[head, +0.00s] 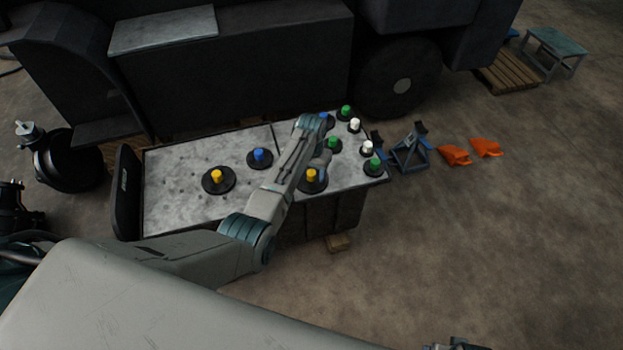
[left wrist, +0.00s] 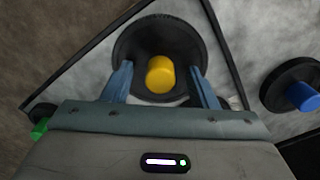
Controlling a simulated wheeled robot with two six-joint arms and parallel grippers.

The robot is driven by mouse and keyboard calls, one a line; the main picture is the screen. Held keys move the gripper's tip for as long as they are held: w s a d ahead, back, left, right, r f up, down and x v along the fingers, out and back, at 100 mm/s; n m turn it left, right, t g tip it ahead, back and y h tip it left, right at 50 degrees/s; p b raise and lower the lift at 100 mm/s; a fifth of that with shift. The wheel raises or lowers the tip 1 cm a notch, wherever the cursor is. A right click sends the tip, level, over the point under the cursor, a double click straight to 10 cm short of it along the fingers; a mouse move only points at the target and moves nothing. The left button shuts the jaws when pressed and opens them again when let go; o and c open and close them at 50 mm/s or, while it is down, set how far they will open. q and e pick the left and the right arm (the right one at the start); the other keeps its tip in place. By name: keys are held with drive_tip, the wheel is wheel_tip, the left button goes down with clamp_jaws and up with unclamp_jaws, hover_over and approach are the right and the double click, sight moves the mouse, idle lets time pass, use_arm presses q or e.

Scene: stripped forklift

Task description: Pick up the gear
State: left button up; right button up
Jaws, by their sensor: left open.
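Several gears, black discs with coloured hubs, sit on a grey metal table (head: 180,170). The yellow-hubbed gear (head: 311,176) near the table's front edge is partly covered by my left arm. My left gripper (head: 319,166) is above it, pointing down. In the left wrist view my left gripper (left wrist: 159,72) is open, with a finger on either side of the yellow hub (left wrist: 160,75); contact cannot be told. Another yellow-hubbed gear (head: 218,179) and a blue-hubbed gear (head: 260,158) lie to the left. A small dark part at the head view's bottom edge may be my right gripper.
Green-hubbed gears (head: 374,166) and white-hubbed gears (head: 367,149) stand close on the table's right side. The dark forklift body (head: 240,70) is behind the table. A blue stand (head: 410,150) and orange pieces (head: 455,155) are on the floor to the right. The front right floor is clear.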

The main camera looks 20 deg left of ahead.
use_arm(q)
drive_tip(key=c, duration=1)
drive_tip(key=shift+r, duration=0.1)
